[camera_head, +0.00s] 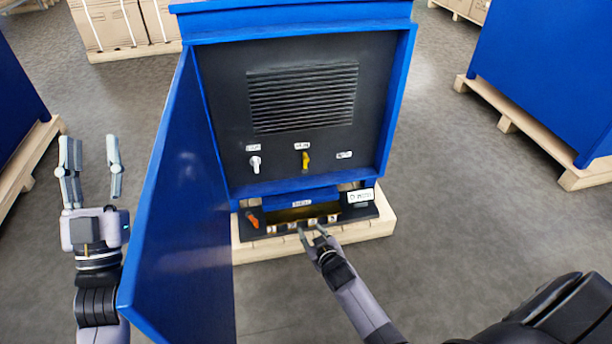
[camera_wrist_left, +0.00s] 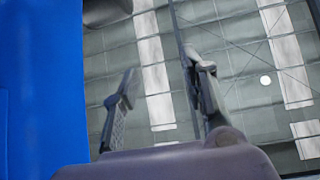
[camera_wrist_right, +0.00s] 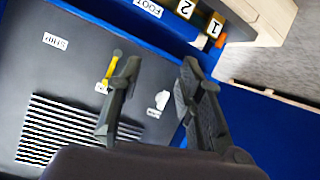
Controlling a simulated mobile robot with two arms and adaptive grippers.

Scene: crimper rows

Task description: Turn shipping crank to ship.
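A yellow crank handle (camera_head: 305,161) sits mid-panel under a small label and also shows in the right wrist view (camera_wrist_right: 112,68). To its left is a white handle (camera_head: 254,164), also in the right wrist view (camera_wrist_right: 160,100). A SHIP label (camera_wrist_right: 55,41) is on the panel, at the right in the head view (camera_head: 344,155). I cannot tell from the labels which handle is the shipping crank. My right gripper (camera_head: 313,229) is open and empty, in front of the cabinet's lower ledge. My left gripper (camera_head: 92,165) is open and empty, left of the cabinet door.
The blue cabinet door (camera_head: 178,205) stands open between my arms. A black ledge (camera_head: 352,213) with an orange handle (camera_head: 252,219) and several numbered labels lies below the panel, on a wooden pallet (camera_head: 350,233). Another blue cabinet (camera_head: 550,75) is at the right. Floor on the right is clear.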

